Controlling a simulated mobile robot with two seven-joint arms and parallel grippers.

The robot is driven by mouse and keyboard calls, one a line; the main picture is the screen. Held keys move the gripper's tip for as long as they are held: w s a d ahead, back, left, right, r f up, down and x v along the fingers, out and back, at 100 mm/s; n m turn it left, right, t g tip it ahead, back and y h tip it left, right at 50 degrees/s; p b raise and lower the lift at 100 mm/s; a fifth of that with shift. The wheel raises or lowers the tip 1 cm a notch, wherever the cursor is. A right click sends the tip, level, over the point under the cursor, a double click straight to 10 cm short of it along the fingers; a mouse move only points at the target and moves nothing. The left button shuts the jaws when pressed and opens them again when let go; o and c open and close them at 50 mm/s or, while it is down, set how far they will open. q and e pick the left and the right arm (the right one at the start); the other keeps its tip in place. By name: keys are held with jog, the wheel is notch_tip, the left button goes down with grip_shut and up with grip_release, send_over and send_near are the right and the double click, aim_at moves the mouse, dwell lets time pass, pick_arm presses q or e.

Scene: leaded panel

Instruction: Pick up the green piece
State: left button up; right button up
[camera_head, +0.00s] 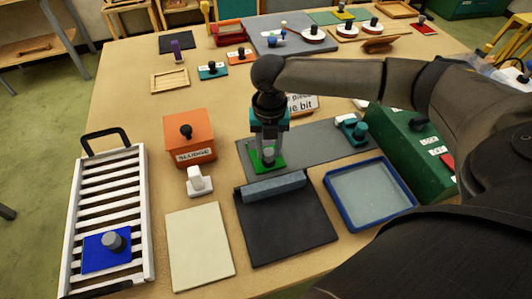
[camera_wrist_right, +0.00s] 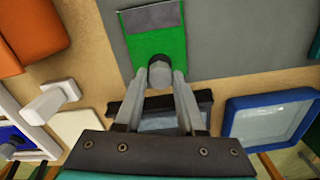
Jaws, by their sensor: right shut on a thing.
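The green piece (camera_head: 278,158) is a flat green plate with a grey knob. It is at the left end of a grey mat (camera_head: 318,143) in the head view. In the right wrist view the green piece (camera_wrist_right: 160,54) is at the top middle, with the knob (camera_wrist_right: 160,74) between my fingers. My right gripper (camera_head: 268,158) points down and is shut on the knob; it also shows in the wrist view (camera_wrist_right: 159,80). I cannot tell whether the plate touches the mat. My left gripper is not in view.
An orange sludge box (camera_head: 189,140) and a white block (camera_head: 199,181) stand to the left. A black mat with a grey bar (camera_head: 285,225) lies in front. A blue-rimmed tray (camera_head: 370,194) and green box (camera_head: 412,150) are right. A white rack (camera_head: 80,205) holds a blue piece (camera_head: 98,256).

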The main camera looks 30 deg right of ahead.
grip_shut()
jog(key=shift+r, duration=0.1)
notch_tip(320, 180, up, 20)
jog(key=p, duration=0.3)
jog(key=shift+o, duration=0.9)
grip_release()
grip_shut()
